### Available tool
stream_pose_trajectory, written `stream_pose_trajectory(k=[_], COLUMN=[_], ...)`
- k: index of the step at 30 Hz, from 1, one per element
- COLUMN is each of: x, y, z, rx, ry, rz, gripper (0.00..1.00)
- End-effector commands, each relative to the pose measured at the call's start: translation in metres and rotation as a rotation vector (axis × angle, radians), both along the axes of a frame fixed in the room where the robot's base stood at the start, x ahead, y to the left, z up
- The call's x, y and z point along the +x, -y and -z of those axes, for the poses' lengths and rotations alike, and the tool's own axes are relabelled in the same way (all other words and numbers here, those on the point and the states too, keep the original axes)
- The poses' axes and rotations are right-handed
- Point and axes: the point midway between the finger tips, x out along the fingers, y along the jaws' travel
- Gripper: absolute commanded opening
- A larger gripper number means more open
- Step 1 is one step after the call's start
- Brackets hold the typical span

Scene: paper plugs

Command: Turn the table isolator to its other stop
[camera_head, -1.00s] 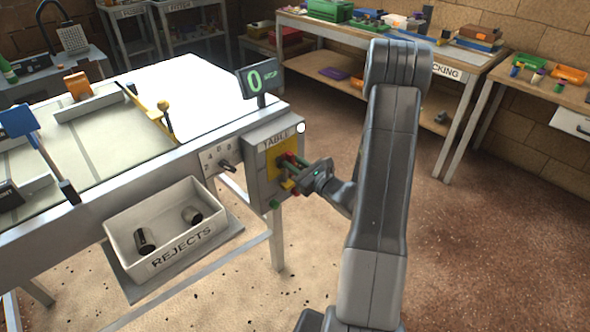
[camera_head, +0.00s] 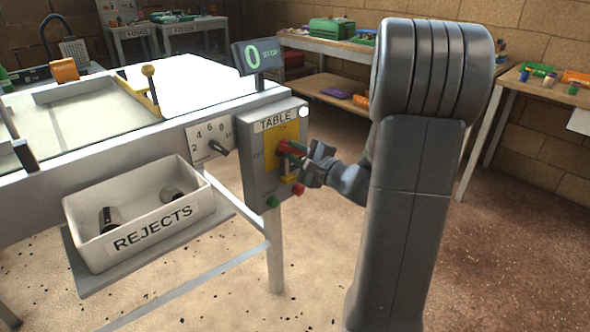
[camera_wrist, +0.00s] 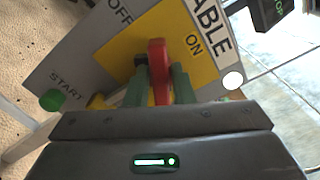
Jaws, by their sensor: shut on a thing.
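The table isolator is a red handle (camera_head: 290,147) on a yellow plate (camera_head: 273,152), on the front of the grey TABLE box (camera_head: 254,180). In the wrist view the red handle (camera_wrist: 158,72) stands upright in the picture between OFF at upper left and ON at right. My gripper (camera_head: 306,160) is at the box front. Its green fingertips (camera_wrist: 158,85) are shut on the handle, one on each side. The handle's base is partly hidden, so I cannot tell exactly which mark it points to.
A green START button (camera_wrist: 52,100) and a red button (camera_head: 298,189) sit below the isolator. A dial (camera_head: 217,147) is left of the box. A display (camera_head: 258,57) above reads 0 STOP. The REJECTS bin (camera_head: 140,225) holds dark cylinders. Floor at right is open.

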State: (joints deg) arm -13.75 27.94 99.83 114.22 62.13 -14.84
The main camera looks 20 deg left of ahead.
Motion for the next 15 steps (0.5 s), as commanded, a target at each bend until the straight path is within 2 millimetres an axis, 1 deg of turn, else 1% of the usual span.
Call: stream_pose_trajectory(k=[1,9,15], x=[-0.0007,-0.0014,-0.0017], y=[-0.0002,-0.0005,-0.0007], z=[0.0097,0.0106,0.0094], rx=[-0.016,-0.102,-0.150], ry=[0.045,0.251,0.367], rz=[-0.001,-0.001,-0.001], gripper=[0.00,0.00,0.00])
